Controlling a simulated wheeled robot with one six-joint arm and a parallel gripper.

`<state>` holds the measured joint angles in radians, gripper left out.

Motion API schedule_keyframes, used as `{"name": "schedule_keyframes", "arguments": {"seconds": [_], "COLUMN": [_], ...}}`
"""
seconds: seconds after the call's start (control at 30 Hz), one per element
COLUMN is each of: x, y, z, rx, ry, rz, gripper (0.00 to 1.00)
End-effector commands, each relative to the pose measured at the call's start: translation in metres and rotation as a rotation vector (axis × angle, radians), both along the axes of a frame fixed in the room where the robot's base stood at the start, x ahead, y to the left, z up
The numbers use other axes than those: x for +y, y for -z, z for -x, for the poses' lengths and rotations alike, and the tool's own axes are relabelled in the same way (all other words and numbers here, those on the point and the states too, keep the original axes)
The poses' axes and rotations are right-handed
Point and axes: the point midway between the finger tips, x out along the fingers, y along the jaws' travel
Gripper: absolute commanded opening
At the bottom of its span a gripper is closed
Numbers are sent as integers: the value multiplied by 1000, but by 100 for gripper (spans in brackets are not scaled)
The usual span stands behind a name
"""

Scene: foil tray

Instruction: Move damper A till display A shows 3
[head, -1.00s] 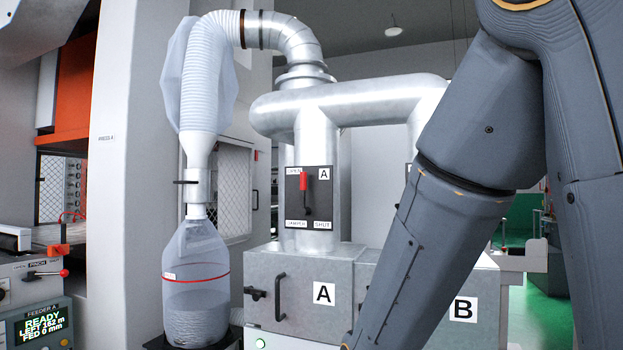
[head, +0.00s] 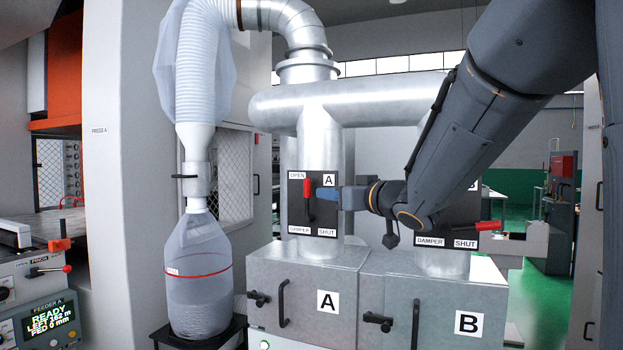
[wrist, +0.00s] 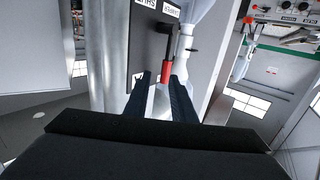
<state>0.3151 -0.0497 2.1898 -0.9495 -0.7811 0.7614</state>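Damper A's lever has a red grip (head: 308,188) and stands upright at the OPEN end of its black plate (head: 327,220). SHUT is marked at the plate's lower right. My gripper (head: 323,194) is at the lever from the right, its blue fingers close to the red grip. In the wrist view my gripper (wrist: 160,78) is open. The red grip (wrist: 163,68) shows between and just beyond the fingertips; I cannot tell whether they touch it. No display marked only A is in view.
Damper B's red lever (head: 490,226) points right, towards SHUT. Boxes A (head: 340,270) and B (head: 450,290) stand below the ducts. A clear collection bag (head: 198,290) hangs at left. The feeder A screen (head: 50,316) reads READY, LEFT 162 m, FED 0 mm.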

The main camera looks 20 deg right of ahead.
Motion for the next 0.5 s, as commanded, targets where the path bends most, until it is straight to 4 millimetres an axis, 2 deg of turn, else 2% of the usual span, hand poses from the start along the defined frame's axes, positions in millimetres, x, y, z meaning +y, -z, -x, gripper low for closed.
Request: {"name": "schedule_keyframes", "arguments": {"seconds": [0.03, 0.17, 0.5], "x": [2, 9, 27], "y": [-10, -20, -19], "z": [1, -1, -46], "rx": [-19, -38, -36], "ry": [-23, -60, -62], "rz": [-1, -7, -7], "gripper": [23, 23, 23]}}
